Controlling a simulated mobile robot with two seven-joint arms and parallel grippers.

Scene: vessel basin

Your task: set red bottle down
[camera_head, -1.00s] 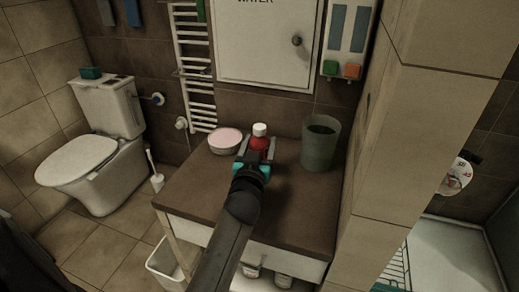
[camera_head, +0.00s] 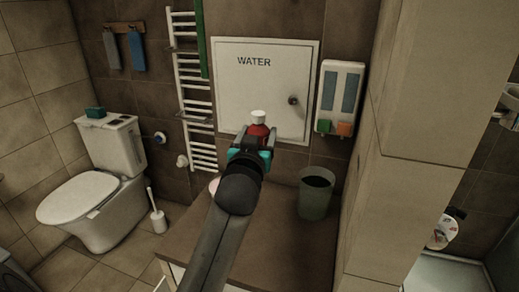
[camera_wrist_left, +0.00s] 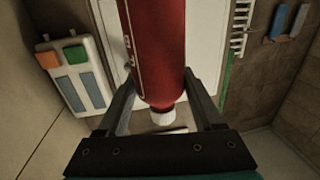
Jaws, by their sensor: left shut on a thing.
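The red bottle (camera_head: 258,130) with a white cap is upright in my left gripper (camera_head: 258,140), in front of the white WATER panel in the head view. The gripper's two fingers are on either side of it. In the left wrist view the red bottle (camera_wrist_left: 157,50) fills the top middle between the fingers of my left gripper (camera_wrist_left: 160,88), its white cap towards the bottom of the picture. The bottle appears held above the brown counter (camera_head: 270,238); its base is hidden in the head view. My right gripper is out of view.
A grey-green cup (camera_head: 314,200) stands on the counter at right. A pale bowl (camera_head: 214,186) is mostly hidden behind my left arm. A soap dispenser (camera_head: 339,98) and the WATER panel (camera_head: 250,75) are on the wall. Bare counter shows between arm and cup.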

